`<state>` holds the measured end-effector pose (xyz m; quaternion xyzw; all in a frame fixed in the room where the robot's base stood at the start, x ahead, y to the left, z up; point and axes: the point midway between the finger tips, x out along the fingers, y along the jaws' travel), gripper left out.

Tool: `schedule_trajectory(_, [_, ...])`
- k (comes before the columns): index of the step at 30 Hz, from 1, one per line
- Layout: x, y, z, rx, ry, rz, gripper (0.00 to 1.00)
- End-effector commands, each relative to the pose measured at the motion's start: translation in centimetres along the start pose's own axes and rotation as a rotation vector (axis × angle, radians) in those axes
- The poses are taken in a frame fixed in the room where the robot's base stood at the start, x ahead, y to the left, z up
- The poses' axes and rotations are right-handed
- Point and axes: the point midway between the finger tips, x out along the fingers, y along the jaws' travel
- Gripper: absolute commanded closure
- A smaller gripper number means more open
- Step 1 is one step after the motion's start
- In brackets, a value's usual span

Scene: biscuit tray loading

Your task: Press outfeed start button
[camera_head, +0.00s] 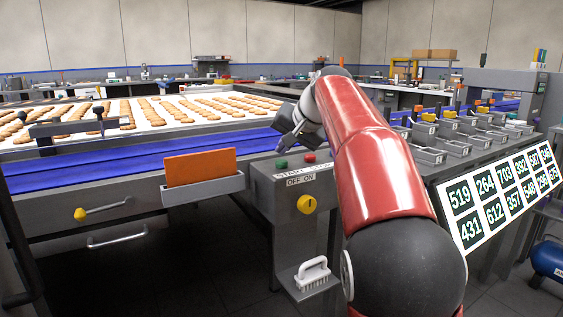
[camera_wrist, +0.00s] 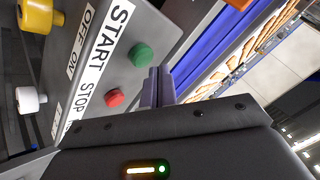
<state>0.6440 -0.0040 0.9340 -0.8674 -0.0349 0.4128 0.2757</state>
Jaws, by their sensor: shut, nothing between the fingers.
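The grey control box (camera_head: 262,200) stands at the end of the conveyor. A green button (camera_head: 281,163) and a red button (camera_head: 309,157) sit on its top. In the wrist view the green button (camera_wrist: 141,54) is beside the word START, and the red button (camera_wrist: 115,98) is beside STOP. My gripper (camera_head: 283,141) is over the box, just above and behind the buttons in the head view. Its closed fingers (camera_wrist: 152,86) show in the wrist view close to the green button, with nothing held. I cannot tell whether they touch it.
A yellow knob (camera_head: 307,203) is on the box front below an OFF ON label. A white-handled brush (camera_head: 312,273) rests on a low shelf. An orange card (camera_head: 200,167) stands in a holder left of the box. Biscuits lie on the white belt (camera_head: 170,113) behind the blue strip.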

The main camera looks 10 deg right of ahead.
Motion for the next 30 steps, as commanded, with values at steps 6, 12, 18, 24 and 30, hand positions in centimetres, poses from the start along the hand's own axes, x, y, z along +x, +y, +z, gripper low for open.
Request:
schedule_trajectory(6, [0.0,0.0,0.0,0.0,0.0,0.0,1.0])
schedule_trajectory(12, [0.0,0.0,0.0,0.0,0.0,0.0,1.0])
schedule_trajectory(18, [0.17,0.14,0.13,0.0,0.0,0.0,1.0])
schedule_trajectory(24, [0.58,0.48,0.43,0.001,0.001,0.0,1.0])
schedule_trajectory(30, [0.56,0.45,0.41,0.0,0.0,0.0,1.0])
